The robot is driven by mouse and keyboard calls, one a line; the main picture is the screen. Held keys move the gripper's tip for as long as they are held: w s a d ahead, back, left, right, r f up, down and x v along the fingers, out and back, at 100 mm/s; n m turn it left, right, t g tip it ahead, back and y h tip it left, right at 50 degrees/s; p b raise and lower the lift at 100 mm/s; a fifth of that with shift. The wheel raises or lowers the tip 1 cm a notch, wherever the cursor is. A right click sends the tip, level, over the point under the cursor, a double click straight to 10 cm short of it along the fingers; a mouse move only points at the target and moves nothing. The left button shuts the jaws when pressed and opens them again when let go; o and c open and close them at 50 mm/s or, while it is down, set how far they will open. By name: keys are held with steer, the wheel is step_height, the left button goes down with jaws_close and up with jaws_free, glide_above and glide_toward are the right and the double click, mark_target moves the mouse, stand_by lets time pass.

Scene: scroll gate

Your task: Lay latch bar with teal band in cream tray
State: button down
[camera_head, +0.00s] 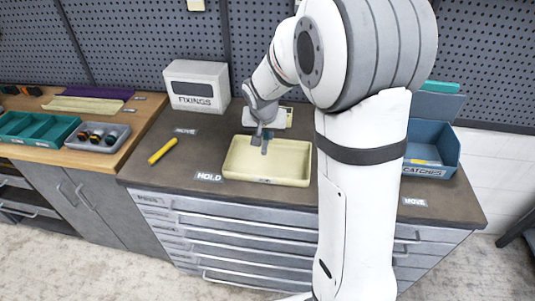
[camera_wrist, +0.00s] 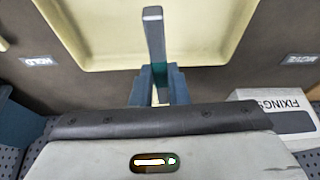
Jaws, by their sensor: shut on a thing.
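A grey latch bar (camera_wrist: 154,36) is held in my gripper (camera_wrist: 158,86); a sliver of teal shows beside the fingers, which hide much of the band. In the head view the bar (camera_head: 265,147) hangs down from my gripper (camera_head: 262,132) over the cream tray (camera_head: 238,168). The tray looks empty, and its right end is partly behind my arm. In the wrist view the bar reaches out across the edge of the tray (camera_wrist: 215,57). Whether the bar touches the tray floor I cannot tell.
A yellow bar (camera_head: 162,151) lies on the bench left of the tray. A white FIXINGS box (camera_head: 197,88) stands behind. A blue CATCHES bin (camera_head: 433,148) is at the right, past my arm. A grey tray (camera_head: 97,139) sits on the left bench.

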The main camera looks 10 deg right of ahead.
mark_target(267, 142)
steer(key=shift+s+r, duration=0.65)
steer(key=shift+s, duration=0.25)
steer(key=x, duration=0.2)
steer(key=s+x, duration=0.1)
steer(key=x, duration=0.2)
steer(key=shift+a+f, duration=0.2)
steer(key=shift+s+f, duration=0.1)
steer(key=shift+f, duration=0.2)
steer(key=shift+d+f, duration=0.1)
steer(key=shift+f, duration=1.75)
steer(key=shift+f, duration=0.15)
steer(key=c, duration=1.4)
jaws_free()
